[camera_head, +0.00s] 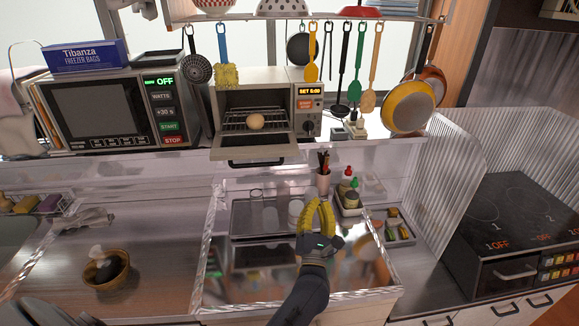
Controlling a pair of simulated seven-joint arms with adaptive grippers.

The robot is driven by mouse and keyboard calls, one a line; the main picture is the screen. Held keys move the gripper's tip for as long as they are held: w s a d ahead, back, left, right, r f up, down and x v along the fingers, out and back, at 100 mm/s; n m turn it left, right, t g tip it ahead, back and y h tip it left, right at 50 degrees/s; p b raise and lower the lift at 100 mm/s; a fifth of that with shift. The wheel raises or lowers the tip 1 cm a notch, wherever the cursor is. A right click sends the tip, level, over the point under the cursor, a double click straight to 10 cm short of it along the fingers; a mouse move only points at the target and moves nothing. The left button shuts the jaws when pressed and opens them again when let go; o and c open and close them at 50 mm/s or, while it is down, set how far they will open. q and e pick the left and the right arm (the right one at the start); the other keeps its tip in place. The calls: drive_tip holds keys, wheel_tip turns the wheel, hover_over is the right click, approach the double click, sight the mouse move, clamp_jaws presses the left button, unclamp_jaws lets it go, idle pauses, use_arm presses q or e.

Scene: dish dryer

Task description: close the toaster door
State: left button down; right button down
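The toaster oven (306,104) stands on the back shelf. Its door (250,148) is swung down and open, with a dark handle (256,162) along its front edge. A round, pale bread-like item (256,121) sits on the rack inside.
A microwave (107,112) with a freezer-bag box (85,55) on top stands left of the toaster. Utensils and pans (408,106) hang above and to the right. A utensil cup (323,180) and a bottle caddy (348,196) stand near the gripper.

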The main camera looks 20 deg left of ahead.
use_arm(q)
drive_tip(key=w+a+f+n+g+y, duration=0.1)
drive_tip(key=a+f+n+g+y, duration=0.2)
drive_tip(key=a+n, duration=0.35)
drive_tip(key=w+a+r+n+g+y, duration=0.1)
drive_tip(key=w+a+r+n, duration=0.1)
drive_tip(key=w+a+r, duration=0.3)
drive_tip(key=shift+w+a+r, duration=0.3)
drive_tip(key=shift+w+r, duration=0.9)
drive_tip(key=shift+w, duration=0.45)
drive_tip(key=shift+r, duration=0.15)
drive_tip(key=shift+s+r, duration=0.1)
drive_tip(key=shift+r, duration=0.25)
